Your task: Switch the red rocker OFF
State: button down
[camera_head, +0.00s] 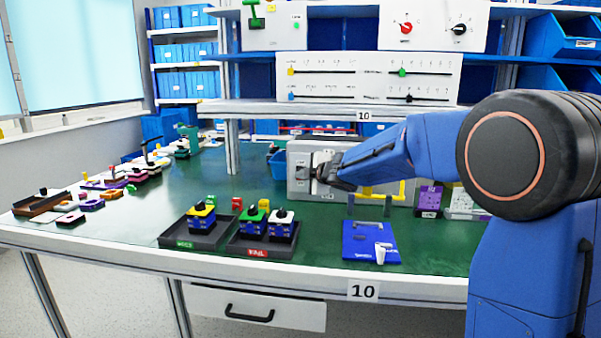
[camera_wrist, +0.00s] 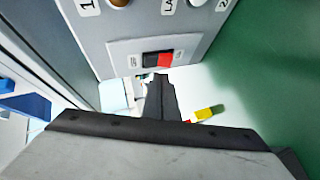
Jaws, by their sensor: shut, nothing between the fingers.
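The rocker (camera_wrist: 157,60) shows in the wrist view, set in a light plate (camera_wrist: 125,50) on a grey panel. Its left half is black and its right half is bright red. My gripper (camera_wrist: 160,79) is shut and empty, with its dark fingertips just below the rocker in that view. Whether the tips touch it I cannot tell. In the head view my gripper (camera_head: 323,174) is in front of the grey panel box (camera_head: 300,184) on the bench. The rocker cannot be made out there.
Knobs, one brown (camera_wrist: 118,2), sit along the panel in the wrist view. On the green bench (camera_head: 300,258) are dark trays (camera_head: 192,243) with coloured parts and a blue board (camera_head: 357,250). A shelf (camera_head: 290,107) with slider panels stands above and behind. Yellow bars (camera_head: 388,192) stand right of the gripper.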

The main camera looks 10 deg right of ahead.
jog(key=shift+s, duration=0.1)
jog(key=shift+s+a+f, duration=0.1)
jog(key=shift+s+a, duration=0.1)
jog(key=shift+s, duration=0.6)
jog(key=shift+s+a+f, duration=0.15)
jog(key=shift+s+a, duration=0.1)
jog(key=shift+s, duration=0.55)
jog(key=shift+s+a+f, duration=0.1)
jog(key=shift+s+a, duration=0.1)
jog(key=shift+s, duration=0.6)
